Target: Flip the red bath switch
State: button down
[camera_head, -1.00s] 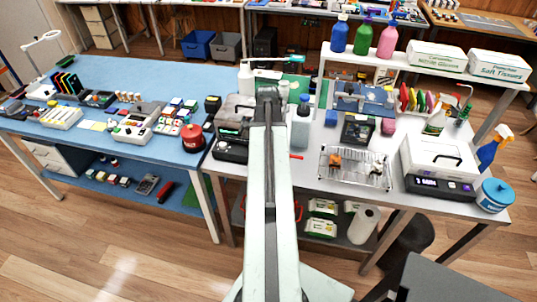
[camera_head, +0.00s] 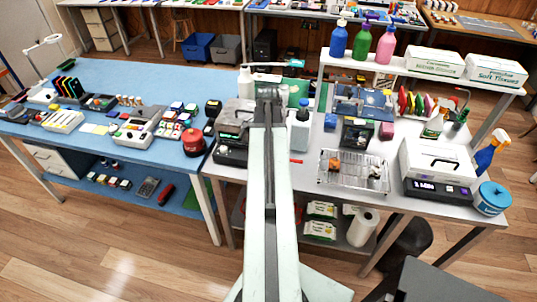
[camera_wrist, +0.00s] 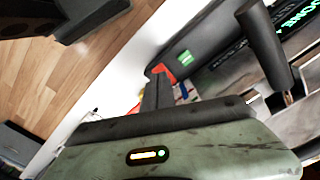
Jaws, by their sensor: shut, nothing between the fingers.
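In the wrist view, a small orange-red part (camera_wrist: 161,72), which looks like the red switch, shows on the edge of a dark box with a green label. My gripper (camera_wrist: 157,88) is shut and empty, its dark fingers pointing at the red part and partly covering it. I cannot tell whether they touch it or which way the switch is set. In the head view, my arm reaches over the table to the dark device with a green display (camera_head: 231,150), which may be the bath; its switch cannot be made out there.
A wire tray (camera_head: 353,171) and a white box with a lit display (camera_head: 438,170) are further right. In the wrist view, a dark cylinder (camera_wrist: 265,45) rises at the upper right, beside a dark panel with green lettering.

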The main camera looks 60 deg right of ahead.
notch_tip(320, 180, up, 4)
jog(key=p, duration=0.3)
jog(key=shift+r+p, duration=0.25)
jog(key=shift+p, duration=0.15)
jog(key=shift+f, duration=0.1)
